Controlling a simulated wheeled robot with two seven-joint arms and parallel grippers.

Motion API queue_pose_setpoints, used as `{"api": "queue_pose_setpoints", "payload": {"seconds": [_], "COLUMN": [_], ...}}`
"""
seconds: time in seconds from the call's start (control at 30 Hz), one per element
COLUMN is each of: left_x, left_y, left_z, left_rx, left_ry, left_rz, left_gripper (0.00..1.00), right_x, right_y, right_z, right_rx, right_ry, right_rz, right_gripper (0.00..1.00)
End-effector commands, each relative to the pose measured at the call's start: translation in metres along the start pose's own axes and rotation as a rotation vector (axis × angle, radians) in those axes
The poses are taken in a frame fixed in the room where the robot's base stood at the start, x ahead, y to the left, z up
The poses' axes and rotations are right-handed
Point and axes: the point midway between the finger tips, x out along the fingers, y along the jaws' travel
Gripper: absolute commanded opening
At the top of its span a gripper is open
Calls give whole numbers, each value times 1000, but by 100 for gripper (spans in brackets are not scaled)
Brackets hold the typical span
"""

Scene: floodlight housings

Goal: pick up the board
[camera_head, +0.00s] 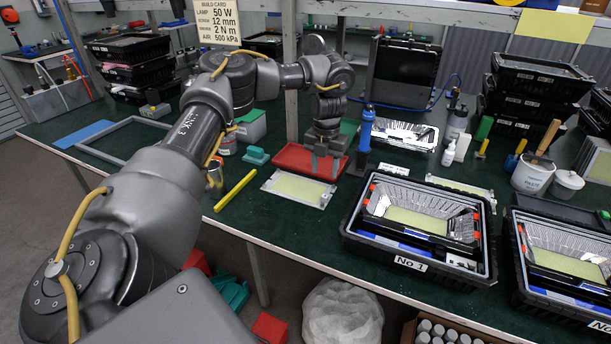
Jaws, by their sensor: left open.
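A flat board (298,189) with a pale yellow face and a light grey rim lies on the dark green table, left of the middle. My left gripper (324,167) comes down from above with its fingers pointing at the table. It is open and looks empty, at the right end of the red tray (290,157) and just behind the board's back right corner. I cannot tell how high the fingertips are above the table. Similar pale yellow panels show inside the housings on the right. My right gripper does not show.
A black crate labelled No 1 (409,264) holds a housing right of the board; another crate (520,290) stands further right. A yellow bar (235,190) lies left of the board. Bare table shows in front.

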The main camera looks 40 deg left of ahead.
Motion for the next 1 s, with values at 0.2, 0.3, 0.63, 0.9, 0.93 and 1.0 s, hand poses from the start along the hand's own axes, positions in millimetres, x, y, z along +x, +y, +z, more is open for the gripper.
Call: {"api": "queue_pose_setpoints", "payload": {"seconds": [0.2, 0.3, 0.63, 0.9, 0.93, 1.0], "left_x": [33, 45, 60, 98, 101, 105], "left_y": [-1, 0, 0, 0, 0, 0], "left_z": [0, 0, 2, 7, 7, 7], "left_rx": [1, 0, 0, 0, 0, 0], "left_ry": [4, 3, 2, 3, 3, 1], "left_rz": [0, 1, 1, 2, 1, 1], "left_gripper": [44, 44, 44, 44, 44, 44], "right_x": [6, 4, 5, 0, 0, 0], "right_y": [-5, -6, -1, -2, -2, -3], "right_z": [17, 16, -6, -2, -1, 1], "right_rx": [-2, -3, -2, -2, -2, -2], "right_ry": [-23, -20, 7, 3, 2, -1], "right_rz": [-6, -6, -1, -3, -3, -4], "right_gripper": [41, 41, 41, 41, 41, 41]}}
